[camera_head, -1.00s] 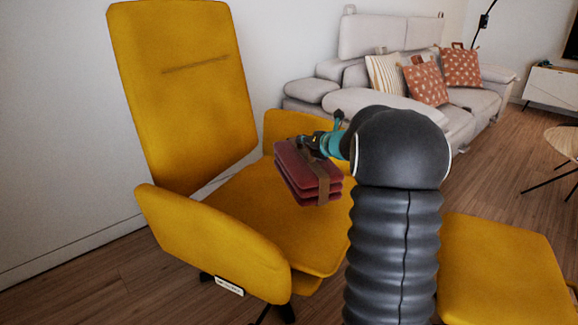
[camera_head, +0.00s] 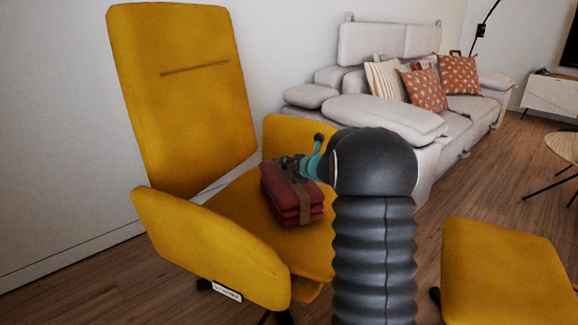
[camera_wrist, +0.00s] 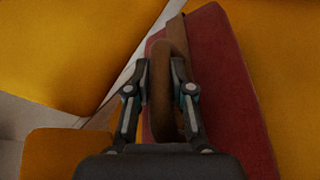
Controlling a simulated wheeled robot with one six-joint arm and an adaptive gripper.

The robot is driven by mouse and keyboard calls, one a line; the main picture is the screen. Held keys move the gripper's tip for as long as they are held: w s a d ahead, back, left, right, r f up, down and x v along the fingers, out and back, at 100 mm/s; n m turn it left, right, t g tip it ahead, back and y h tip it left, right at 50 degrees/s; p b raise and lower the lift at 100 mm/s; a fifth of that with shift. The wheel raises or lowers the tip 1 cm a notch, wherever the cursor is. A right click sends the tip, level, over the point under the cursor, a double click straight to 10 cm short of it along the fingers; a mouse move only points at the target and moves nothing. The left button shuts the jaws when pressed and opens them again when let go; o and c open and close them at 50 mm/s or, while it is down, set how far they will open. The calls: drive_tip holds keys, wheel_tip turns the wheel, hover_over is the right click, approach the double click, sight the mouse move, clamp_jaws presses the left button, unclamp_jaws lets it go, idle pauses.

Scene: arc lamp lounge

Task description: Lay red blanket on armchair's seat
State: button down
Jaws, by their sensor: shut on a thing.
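The red blanket (camera_head: 290,197) is a folded stack with a brown strap around it. In the head view it is at the yellow armchair's seat (camera_head: 235,205), between the armrests; I cannot tell whether its underside touches the seat. My gripper (camera_head: 292,163) is at the top of the blanket, shut on its brown strap. In the wrist view the two fingers of my gripper (camera_wrist: 160,85) are on either side of the strap's loop (camera_wrist: 168,110), with the red blanket (camera_wrist: 225,85) to the right. My arm hides part of the armchair's right side.
The armchair's left armrest (camera_head: 205,245) and tall backrest (camera_head: 185,95) border the seat. A yellow ottoman (camera_head: 505,270) stands at the lower right. A pale grey sofa (camera_head: 390,120) with cushions is behind. Wooden floor is free between ottoman and sofa.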

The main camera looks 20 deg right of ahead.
drive_tip(key=c, duration=1)
unclamp_jaws()
drive_tip(key=shift+r, duration=0.1)
